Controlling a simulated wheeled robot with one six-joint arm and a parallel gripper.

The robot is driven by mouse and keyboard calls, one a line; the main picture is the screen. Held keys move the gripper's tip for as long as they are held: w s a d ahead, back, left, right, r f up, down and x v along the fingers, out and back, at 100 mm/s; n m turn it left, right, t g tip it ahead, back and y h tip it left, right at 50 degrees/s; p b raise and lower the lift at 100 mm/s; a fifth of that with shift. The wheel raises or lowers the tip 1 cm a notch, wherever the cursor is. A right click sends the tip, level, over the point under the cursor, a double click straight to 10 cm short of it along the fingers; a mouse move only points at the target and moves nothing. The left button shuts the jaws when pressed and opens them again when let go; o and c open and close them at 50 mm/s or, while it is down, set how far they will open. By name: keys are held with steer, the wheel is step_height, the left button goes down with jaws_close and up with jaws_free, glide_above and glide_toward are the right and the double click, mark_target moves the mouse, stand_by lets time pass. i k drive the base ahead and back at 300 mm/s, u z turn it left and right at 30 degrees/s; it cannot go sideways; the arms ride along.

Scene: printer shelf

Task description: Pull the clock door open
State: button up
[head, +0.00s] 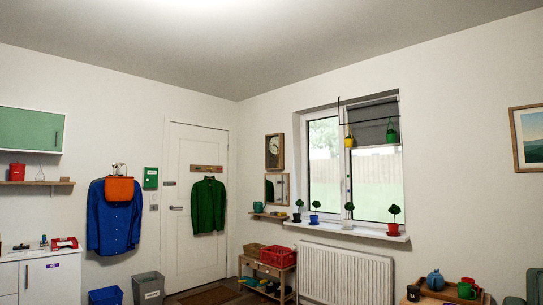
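The clock (274,152) is a dark wooden case with a round pale face. It hangs on the far wall, between the white room door and the window. It is small in the head view, and I cannot tell whether its door is shut or ajar. No handle on it can be made out. My gripper is not in view.
A framed mirror (277,189) hangs just below the clock, with a small shelf (270,215) under it. A wooden bench (265,269) with baskets stands below. A radiator (345,272) and a windowsill with potted plants (352,232) lie to the right.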

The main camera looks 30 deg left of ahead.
mark_target(271, 152)
steer(key=u, duration=0.25)
steer(key=i, duration=0.65)
steer(key=u, duration=0.95)
steer(key=i, duration=2.1)
steer(key=u, duration=0.6)
steer(key=i, duration=1.85)
steer(key=z, duration=0.35)
steer(key=i, duration=1.95)
steer(key=z, duration=1.2)
steer(key=i, duration=1.4)
steer(key=z, duration=0.65)
